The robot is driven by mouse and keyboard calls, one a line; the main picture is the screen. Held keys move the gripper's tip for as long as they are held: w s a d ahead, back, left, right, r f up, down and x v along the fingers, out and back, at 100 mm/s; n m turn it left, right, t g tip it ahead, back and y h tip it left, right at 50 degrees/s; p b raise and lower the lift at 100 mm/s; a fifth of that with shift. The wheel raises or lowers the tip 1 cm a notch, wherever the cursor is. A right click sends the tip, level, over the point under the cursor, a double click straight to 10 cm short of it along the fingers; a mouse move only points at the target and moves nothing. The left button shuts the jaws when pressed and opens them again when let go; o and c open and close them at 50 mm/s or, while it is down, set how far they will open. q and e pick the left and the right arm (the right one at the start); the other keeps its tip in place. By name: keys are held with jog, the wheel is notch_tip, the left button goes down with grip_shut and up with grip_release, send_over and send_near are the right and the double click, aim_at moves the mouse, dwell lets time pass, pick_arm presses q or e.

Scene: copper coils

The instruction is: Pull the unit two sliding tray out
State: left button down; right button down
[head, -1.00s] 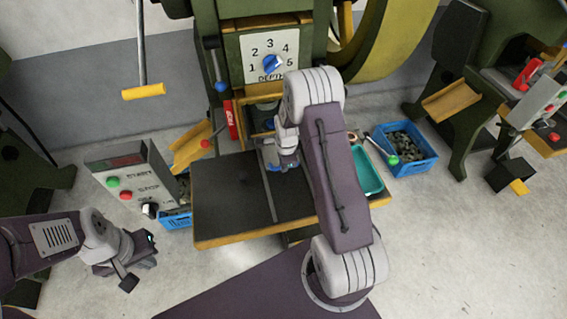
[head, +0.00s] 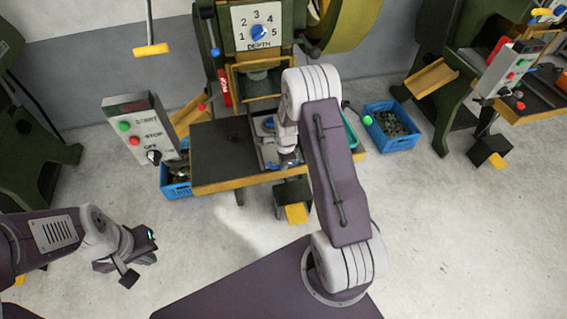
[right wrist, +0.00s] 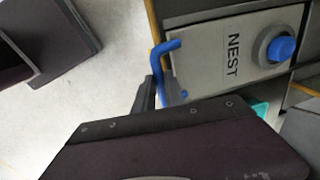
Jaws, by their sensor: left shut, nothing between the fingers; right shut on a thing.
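The sliding tray is a light grey plate marked NEST (right wrist: 215,62) with a blue knob (right wrist: 283,48) and a blue bar handle (right wrist: 170,50) at its end. In the head view a part of the tray (head: 266,151) shows on the press's dark table, close to its front edge; my right arm hides the rest. My right gripper (head: 287,160) is shut on the blue handle; its dark fingers partly show in the right wrist view (right wrist: 158,92). My left gripper (head: 140,263) is shut and empty, low on the left, away from the press.
The green press has a depth dial (head: 259,32) and a table (head: 215,143). A control box (head: 141,130) stands left of it. Blue crates flank it, one on the right (head: 391,140). A black pedal (head: 292,197) is below the table. Open floor lies in front.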

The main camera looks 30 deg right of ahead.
jog(key=shift+w, duration=0.15)
jog(key=c, duration=1.4)
grip_release()
jog(key=shift+r, duration=0.15)
notch_tip(320, 180, up, 9)
jog(key=s, duration=0.1)
jog(key=shift+s+a, duration=0.15)
jog(key=shift+s, duration=0.15)
